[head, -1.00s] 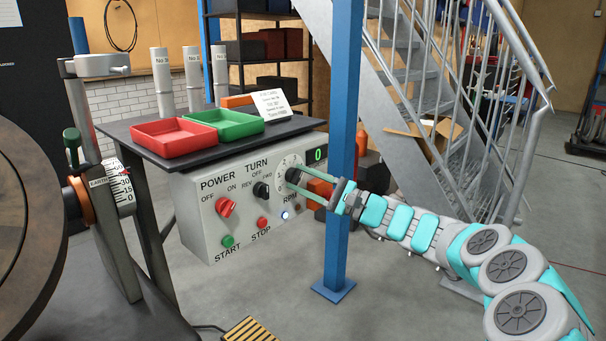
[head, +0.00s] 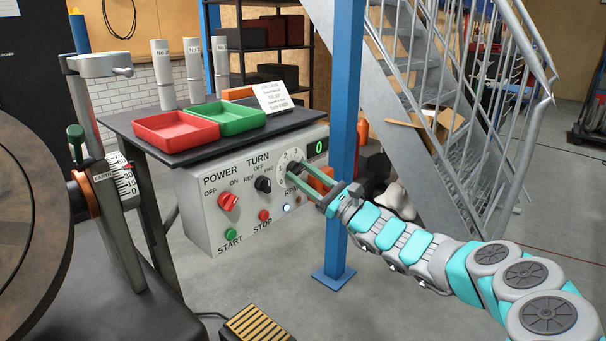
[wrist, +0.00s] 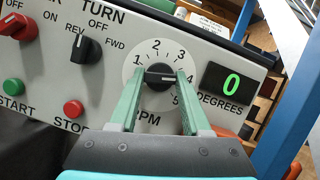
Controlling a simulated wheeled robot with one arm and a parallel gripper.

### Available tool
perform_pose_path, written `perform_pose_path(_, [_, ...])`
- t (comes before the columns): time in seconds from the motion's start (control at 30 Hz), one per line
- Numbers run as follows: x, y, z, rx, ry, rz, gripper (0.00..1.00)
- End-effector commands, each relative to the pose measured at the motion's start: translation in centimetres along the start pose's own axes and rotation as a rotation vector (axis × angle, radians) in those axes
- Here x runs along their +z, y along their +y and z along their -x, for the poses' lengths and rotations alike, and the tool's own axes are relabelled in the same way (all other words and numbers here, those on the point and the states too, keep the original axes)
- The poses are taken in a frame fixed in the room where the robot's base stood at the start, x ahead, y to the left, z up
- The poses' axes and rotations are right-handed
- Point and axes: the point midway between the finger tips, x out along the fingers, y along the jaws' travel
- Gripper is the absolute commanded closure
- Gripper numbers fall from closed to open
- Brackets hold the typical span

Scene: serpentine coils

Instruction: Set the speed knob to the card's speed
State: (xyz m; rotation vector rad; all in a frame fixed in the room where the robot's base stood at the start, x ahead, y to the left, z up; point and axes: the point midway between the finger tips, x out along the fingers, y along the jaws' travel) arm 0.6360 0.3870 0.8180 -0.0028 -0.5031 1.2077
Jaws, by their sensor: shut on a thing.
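The speed knob (wrist: 159,76) is black with a pale pointer line, on a white round dial (wrist: 150,52) marked with numbers and RPM below. In the wrist view its line lies about level with the picture. My gripper (wrist: 158,78) has its two green fingers on either side of the knob, shut on it. In the head view my gripper (head: 294,170) reaches the dial from the right, and its fingers partly hide the knob. The card (head: 272,98) stands on the shelf above the panel. Its text is too small to read.
The green display (wrist: 231,83) reads 0. The power knob (head: 228,201), turn knob (head: 263,184), start button (head: 230,233) and stop button (head: 264,215) are left of the dial. A blue post (head: 346,130) stands close to my arm. Red (head: 175,131) and green (head: 229,117) trays sit above.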

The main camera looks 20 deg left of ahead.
Motion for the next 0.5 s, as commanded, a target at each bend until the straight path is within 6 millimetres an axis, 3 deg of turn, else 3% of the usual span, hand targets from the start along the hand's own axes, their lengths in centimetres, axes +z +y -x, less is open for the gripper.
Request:
perform_pose_path(0.4, [-0.29,0.00,0.10,-0.003,0.005,-0.007,1.00])
perform_pose_path(0.43, [-0.29,0.00,0.11,-0.003,0.005,-0.006,0.50])
perform_pose_path(0.5, [-0.27,0.00,0.10,-0.003,0.005,-0.006,0.42])
